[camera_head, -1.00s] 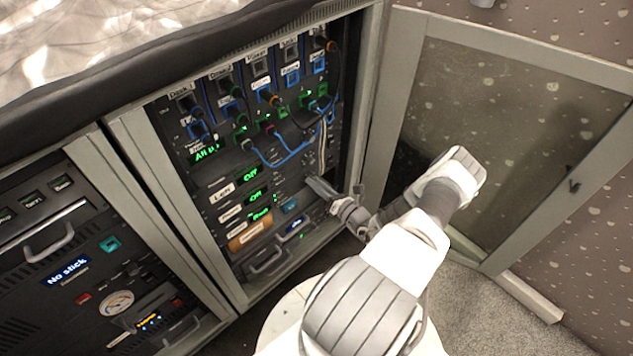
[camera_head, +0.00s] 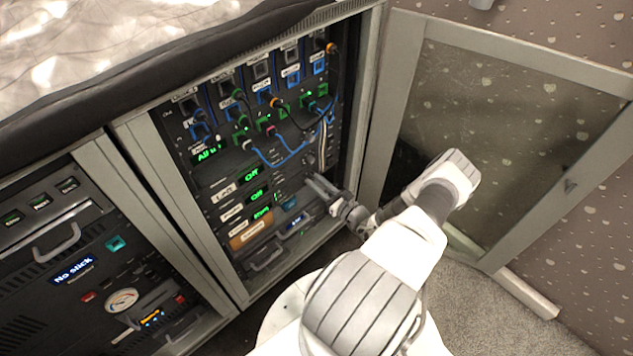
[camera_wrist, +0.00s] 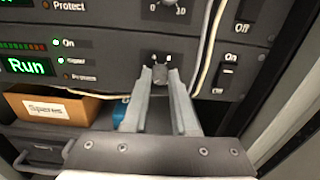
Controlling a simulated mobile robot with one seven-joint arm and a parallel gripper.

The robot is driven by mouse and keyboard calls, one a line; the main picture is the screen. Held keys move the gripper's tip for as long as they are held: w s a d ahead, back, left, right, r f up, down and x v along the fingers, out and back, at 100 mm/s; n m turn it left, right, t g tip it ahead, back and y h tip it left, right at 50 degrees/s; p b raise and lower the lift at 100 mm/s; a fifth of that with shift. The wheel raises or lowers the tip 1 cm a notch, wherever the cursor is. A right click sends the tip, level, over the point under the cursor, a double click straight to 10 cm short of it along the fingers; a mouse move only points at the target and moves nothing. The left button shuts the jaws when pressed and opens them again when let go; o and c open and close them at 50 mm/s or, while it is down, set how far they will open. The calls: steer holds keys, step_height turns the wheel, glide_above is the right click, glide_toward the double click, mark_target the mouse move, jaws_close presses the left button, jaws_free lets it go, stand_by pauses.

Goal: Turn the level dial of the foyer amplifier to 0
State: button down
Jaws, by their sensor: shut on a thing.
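My gripper (camera_wrist: 161,75) is shut on a small dark dial (camera_wrist: 160,74) on a black amplifier panel (camera_wrist: 112,62). A fingertip lies on either side of the dial, and small scale figures show just above it. The dial's pointer is too small to read. This amplifier has a green "Run" display (camera_wrist: 31,66). In the head view my gripper (camera_head: 316,184) reaches the right part of the rack, beside the lowest of three green displays (camera_head: 262,212); the dial is hidden there. The amplifiers' white name labels are too blurred to read.
Another dial (camera_wrist: 163,8) sits on the panel above. Pale cables (camera_wrist: 209,45) hang just right of the gripped dial, beside a rocker switch (camera_wrist: 228,75). A "Spares" box (camera_wrist: 45,107) stands below left. The open cabinet door (camera_head: 395,110) is on the right.

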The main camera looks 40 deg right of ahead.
steer(key=shift+s, duration=0.1)
steer(key=c, duration=0.7)
jaws_free()
steer(key=s+d+p, duration=0.1)
steer(key=s+p, duration=0.2)
steer(key=s, duration=1.4)
steer(key=shift+s+d, duration=0.15)
steer(key=shift+d, duration=0.05)
